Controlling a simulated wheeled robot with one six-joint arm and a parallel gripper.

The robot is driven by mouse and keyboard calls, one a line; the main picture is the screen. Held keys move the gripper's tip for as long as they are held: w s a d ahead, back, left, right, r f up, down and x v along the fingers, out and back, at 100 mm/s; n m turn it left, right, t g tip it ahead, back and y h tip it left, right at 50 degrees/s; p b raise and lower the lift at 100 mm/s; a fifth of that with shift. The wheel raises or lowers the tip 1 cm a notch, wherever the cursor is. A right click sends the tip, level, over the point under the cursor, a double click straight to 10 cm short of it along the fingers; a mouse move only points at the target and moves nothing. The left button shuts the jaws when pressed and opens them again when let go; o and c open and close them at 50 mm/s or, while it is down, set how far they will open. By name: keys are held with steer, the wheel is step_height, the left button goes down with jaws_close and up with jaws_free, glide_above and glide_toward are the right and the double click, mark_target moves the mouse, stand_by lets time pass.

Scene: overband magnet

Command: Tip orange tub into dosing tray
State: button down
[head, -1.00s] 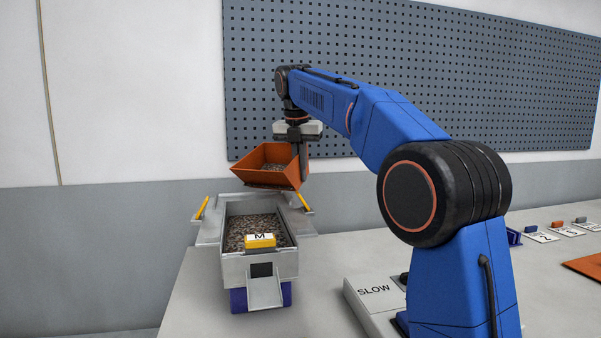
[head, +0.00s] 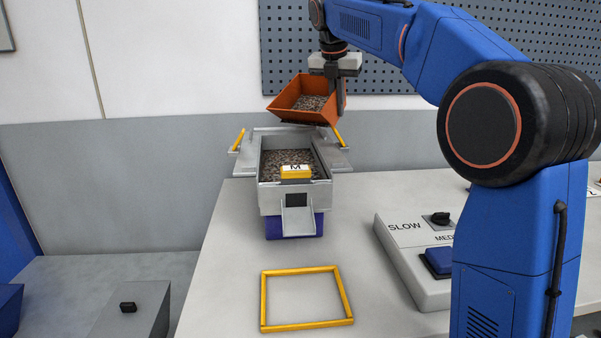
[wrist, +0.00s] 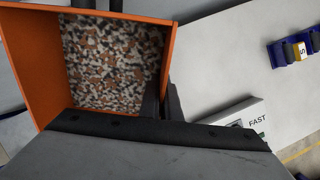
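The orange tub (head: 286,101) is held up at the back of the dosing tray, tilted a little, with mixed grey, black and brown granules inside. In the wrist view the orange tub (wrist: 25,60) fills the upper left, granules still in it. My gripper (head: 339,92) is at the tub's right side; in the wrist view my gripper (wrist: 162,100) has its dark fingers close together at the tub's right wall, shut on it. The grey dosing tray (head: 284,196) stands on the bench below and in front of the tub, full of similar granules. A yellow block marked M (head: 295,172) sits at its front.
A yellow square frame (head: 306,327) lies on the bench in front of the tray. A control box marked SLOW (head: 405,240), with a black knob and blue button, stands to the right. A perforated panel (head: 400,82) is behind.

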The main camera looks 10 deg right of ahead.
steer(key=shift+r+t+h, duration=0.4)
steer(key=shift+r+t, duration=0.4)
steer(key=shift+r, duration=0.4)
steer(key=shift+s+r, duration=0.1)
steer(key=shift+s+a+r+t+h, duration=0.15)
steer(key=shift+r+t+h, duration=0.35)
steer(key=shift+r+t, duration=0.5)
steer(key=shift+r, duration=0.1)
steer(key=shift+s+a+r+t+h, duration=0.15)
steer(key=shift+s+r+t+h, duration=0.15)
steer(key=shift+r, duration=0.25)
steer(key=shift+s+a+r+t+h, duration=0.1)
steer(key=shift+r+t+h, duration=0.1)
steer(key=shift+r+t, duration=0.3)
steer(key=shift+r, duration=0.1)
